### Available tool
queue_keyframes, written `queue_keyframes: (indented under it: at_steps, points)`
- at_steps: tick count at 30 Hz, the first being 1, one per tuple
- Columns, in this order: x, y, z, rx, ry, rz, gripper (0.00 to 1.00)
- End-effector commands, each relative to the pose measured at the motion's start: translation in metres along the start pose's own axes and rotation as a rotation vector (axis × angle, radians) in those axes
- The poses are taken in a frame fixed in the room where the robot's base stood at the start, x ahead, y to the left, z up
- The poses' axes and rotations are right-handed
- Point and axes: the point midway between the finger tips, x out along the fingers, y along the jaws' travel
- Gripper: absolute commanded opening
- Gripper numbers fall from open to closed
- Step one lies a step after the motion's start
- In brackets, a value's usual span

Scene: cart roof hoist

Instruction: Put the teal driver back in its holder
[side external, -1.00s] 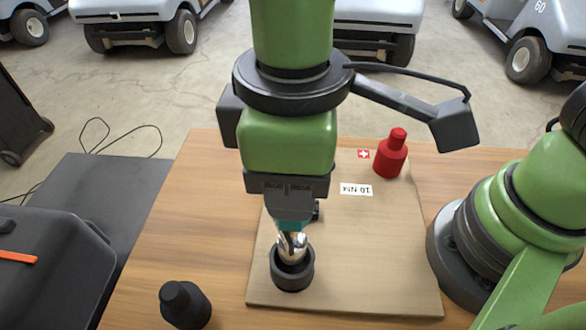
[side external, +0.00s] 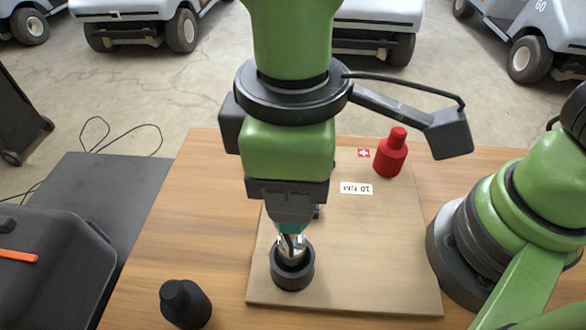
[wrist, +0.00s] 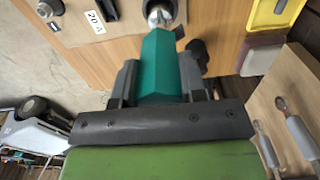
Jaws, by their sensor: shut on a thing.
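My gripper (side external: 289,213) points down over the wooden board and is shut on the teal driver (side external: 290,228). In the wrist view the teal handle (wrist: 158,65) lies between the two grey fingers. The driver's metal end (side external: 292,244) points down into the mouth of a dark round holder (side external: 292,277) on the board's near left part. The rim hides the tip, so I cannot tell how deep it sits. The driver looks close to upright. In the wrist view the metal end reaches the top edge, and the holder is not clearly visible.
A red bottle-shaped object (side external: 391,155) stands at the board's far right, near a white label (side external: 356,188). A black bottle-shaped object (side external: 185,304) stands on the table left of the board (side external: 370,270). A dark case (side external: 50,270) is at the far left. The board's middle right is clear.

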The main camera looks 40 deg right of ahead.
Motion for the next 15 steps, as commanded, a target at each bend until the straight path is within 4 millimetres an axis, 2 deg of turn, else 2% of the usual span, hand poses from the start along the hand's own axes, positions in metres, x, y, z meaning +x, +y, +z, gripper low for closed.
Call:
queue_keyframes:
  at_steps: [15]
  points:
    - [0.013,0.0,0.0,0.001,0.0,-0.001,0.0]
